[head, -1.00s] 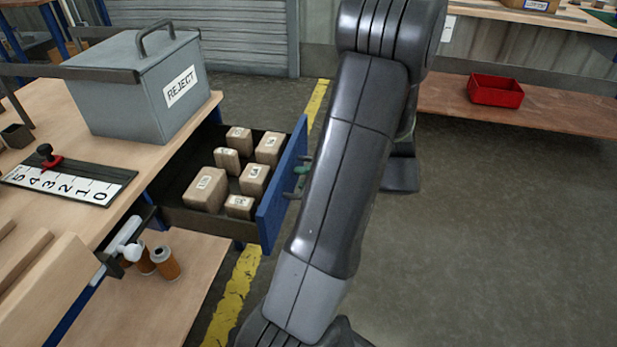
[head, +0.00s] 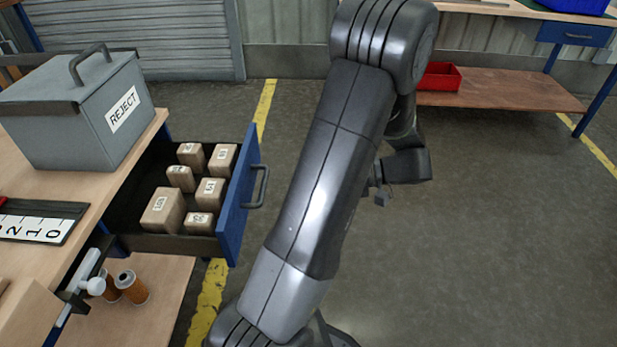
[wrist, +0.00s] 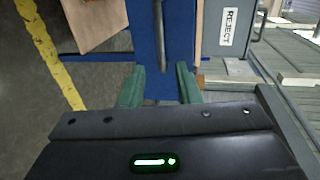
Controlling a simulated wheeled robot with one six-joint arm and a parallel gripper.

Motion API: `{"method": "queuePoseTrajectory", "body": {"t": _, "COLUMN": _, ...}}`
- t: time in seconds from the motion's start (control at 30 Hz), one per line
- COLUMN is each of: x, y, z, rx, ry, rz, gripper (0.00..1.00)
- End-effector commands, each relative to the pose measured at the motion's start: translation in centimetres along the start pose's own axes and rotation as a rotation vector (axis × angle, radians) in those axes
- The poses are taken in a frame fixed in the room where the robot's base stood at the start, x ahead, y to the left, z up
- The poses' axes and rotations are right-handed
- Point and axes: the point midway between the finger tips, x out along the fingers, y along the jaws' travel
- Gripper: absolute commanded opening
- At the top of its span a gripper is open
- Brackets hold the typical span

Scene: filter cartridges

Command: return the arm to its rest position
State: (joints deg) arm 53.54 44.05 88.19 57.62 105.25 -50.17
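My arm crosses the middle of the head view, and my gripper is mostly hidden behind it there. In the wrist view my gripper (wrist: 159,80) shows two green fingers standing apart with nothing held between them. The blue drawer front (head: 240,200) and its grey handle (head: 262,187) are clear of the fingers in the head view. In the wrist view the drawer handle (wrist: 160,35) lines up between the fingers, beyond them. The drawer stands open with several brown boxes (head: 162,211) inside.
A grey reject bin (head: 70,125) stands on the wooden workbench (head: 95,215) at left. Orange-brown cartridges (head: 132,287) stand on the shelf below. A red bin (head: 440,77) sits on the far bench's lower shelf. The floor (head: 480,240) at right is clear.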

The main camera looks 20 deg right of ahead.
Motion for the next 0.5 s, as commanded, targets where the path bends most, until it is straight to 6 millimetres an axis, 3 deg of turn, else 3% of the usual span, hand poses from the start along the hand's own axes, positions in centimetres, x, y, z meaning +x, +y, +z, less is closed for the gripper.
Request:
{"method": "queuePoseTrajectory", "body": {"t": 0.33, "x": 0.1, "y": 0.1, "z": 0.0, "rx": 0.000, "ry": 0.000, "rz": 0.000, "gripper": 0.30}}
{"method": "queuePoseTrajectory", "body": {"t": 0.5, "x": 1.6, "y": 0.1, "z": 0.0, "rx": 0.000, "ry": -0.001, "rz": -0.001, "gripper": 0.30}}
